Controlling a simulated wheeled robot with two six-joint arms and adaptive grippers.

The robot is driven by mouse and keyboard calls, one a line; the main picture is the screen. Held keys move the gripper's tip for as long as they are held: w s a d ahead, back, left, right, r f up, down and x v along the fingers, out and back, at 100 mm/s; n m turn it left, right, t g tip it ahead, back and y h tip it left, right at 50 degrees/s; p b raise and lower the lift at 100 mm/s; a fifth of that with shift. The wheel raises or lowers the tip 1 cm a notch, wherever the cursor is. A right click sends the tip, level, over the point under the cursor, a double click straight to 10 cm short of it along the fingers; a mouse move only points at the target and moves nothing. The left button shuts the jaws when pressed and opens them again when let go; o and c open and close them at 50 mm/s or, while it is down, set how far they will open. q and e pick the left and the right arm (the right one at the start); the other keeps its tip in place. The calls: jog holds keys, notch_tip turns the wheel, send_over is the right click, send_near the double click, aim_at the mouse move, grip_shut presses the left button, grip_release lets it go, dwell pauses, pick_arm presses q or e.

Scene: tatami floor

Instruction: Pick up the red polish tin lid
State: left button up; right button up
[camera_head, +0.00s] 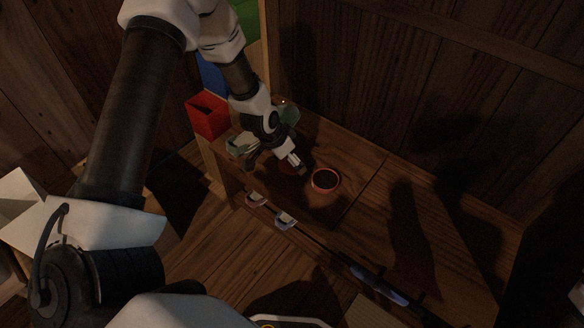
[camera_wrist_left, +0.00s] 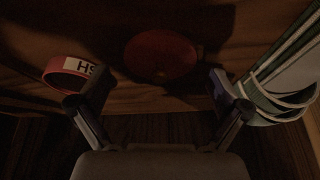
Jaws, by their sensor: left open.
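The red polish tin lid (camera_wrist_left: 162,52) is a flat, dark red disc on the wooden shelf top in the left wrist view. It lies ahead of and between the fingers of my left gripper (camera_wrist_left: 160,88), which is open and empty. In the head view only a dark red bit of the lid (camera_head: 286,169) shows beside my left gripper (camera_head: 296,164); the gripper hides the rest. The round red polish tin (camera_head: 325,181), dark inside, stands to the right of the gripper. Its labelled side shows at the left in the wrist view (camera_wrist_left: 70,72). My right gripper is not in view.
A red box (camera_head: 207,116) stands at the shelf's left end. Small items hang along the front rail (camera_head: 318,240). The shelf top right of the tin is clear.

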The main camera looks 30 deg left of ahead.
pick_arm(q)
jog(key=shift+f, duration=0.15)
jog(key=c, duration=1.1)
jog(key=shift+c, duration=0.2)
